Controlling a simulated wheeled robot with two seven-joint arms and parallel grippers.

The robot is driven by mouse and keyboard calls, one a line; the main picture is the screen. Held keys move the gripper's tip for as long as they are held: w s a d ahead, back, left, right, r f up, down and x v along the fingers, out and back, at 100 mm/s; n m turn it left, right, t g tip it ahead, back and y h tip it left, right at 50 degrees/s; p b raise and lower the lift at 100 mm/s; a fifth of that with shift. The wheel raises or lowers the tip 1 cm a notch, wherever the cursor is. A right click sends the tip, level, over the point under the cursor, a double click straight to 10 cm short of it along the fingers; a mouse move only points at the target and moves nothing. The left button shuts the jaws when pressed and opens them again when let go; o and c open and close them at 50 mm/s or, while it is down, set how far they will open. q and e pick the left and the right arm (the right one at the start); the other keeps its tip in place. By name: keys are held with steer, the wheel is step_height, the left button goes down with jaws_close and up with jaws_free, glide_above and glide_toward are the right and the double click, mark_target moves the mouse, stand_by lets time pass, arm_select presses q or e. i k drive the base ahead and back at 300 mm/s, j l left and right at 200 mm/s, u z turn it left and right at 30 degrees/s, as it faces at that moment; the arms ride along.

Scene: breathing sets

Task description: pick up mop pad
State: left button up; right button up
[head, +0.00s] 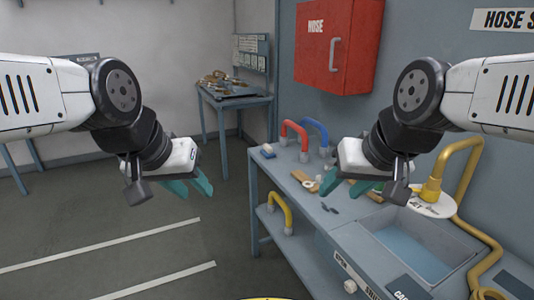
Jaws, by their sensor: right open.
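I cannot clearly pick out a mop pad in the head view. A small blue-and-cream block (267,151) lies at the far left corner of the workbench, and I cannot tell what it is. My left gripper (190,186) hangs over the open floor, left of the bench; its teal fingers are apart with nothing between them. My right gripper (366,187) is over the bench, close to the sink; its teal fingers are open. It hides part of the bench top and some small items there.
The workbench (308,222) has a sink (405,245) with a yellow faucet (450,165) at right. Red (295,130) and blue (317,130) hose loops stand at its back. A red cabinet (338,45) hangs above. A second table (235,95) stands further back. Floor at left is clear.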

mark_target(268, 152)
steer(key=i+j+u, duration=0.1)
steer(key=i, duration=0.75)
steer(key=i+j+u, duration=0.1)
steer(key=i+j, duration=0.15)
steer(key=i, duration=0.6)
